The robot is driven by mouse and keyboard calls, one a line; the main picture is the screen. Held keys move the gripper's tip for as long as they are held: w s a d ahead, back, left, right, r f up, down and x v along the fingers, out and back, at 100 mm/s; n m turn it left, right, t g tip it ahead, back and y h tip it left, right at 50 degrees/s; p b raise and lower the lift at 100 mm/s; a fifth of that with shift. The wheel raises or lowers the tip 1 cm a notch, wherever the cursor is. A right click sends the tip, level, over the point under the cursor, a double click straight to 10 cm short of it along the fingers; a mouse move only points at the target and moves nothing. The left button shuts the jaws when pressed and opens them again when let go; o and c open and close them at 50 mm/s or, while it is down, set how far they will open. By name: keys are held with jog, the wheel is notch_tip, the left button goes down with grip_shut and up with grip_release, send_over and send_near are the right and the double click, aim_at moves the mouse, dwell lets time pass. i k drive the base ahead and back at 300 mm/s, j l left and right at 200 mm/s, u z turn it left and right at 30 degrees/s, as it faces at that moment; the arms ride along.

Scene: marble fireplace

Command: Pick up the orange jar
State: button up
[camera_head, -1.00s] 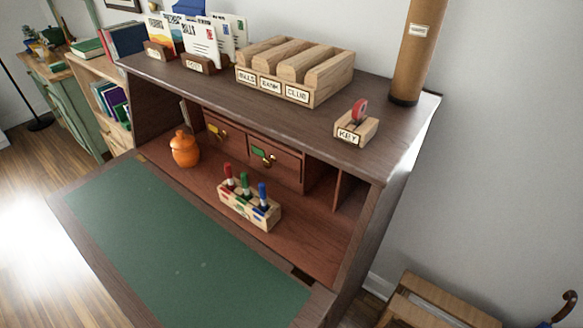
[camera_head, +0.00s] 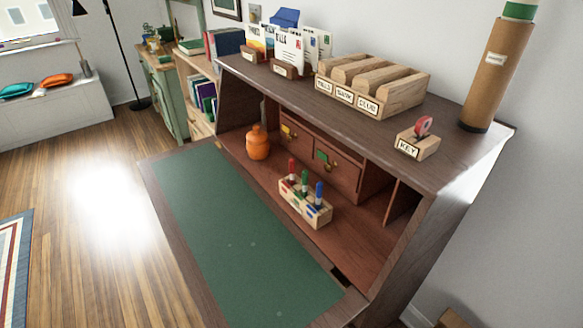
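The orange jar (camera_head: 257,143) stands upright inside the open secretary desk, at the left end of its reddish-brown inner shelf. It has a rounded body and a narrower top. It is left of two small drawers (camera_head: 336,170) and behind the green writing surface (camera_head: 235,235). Nothing covers it from this view. My gripper is not in view, so its state and its place relative to the jar do not show.
A wooden marker holder (camera_head: 304,207) with red, green and blue markers stands right of the jar. Open floor (camera_head: 85,200) lies left.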

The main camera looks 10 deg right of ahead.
aim_at(257, 151)
jog(key=i+j, duration=0.5)
jog(key=j, duration=0.2)
jog(key=i+j+z, duration=0.1)
jog(key=i+j, duration=0.45)
jog(key=j, duration=0.2)
jog(key=i+j, duration=0.25)
jog(key=j, duration=0.15)
jog(key=i+j+z, duration=0.1)
jog(key=i+j, duration=0.4)
jog(key=j, duration=0.25)
jog(key=i+j, duration=0.2)
jog(key=j, duration=0.2)
jog(key=z, duration=0.05)
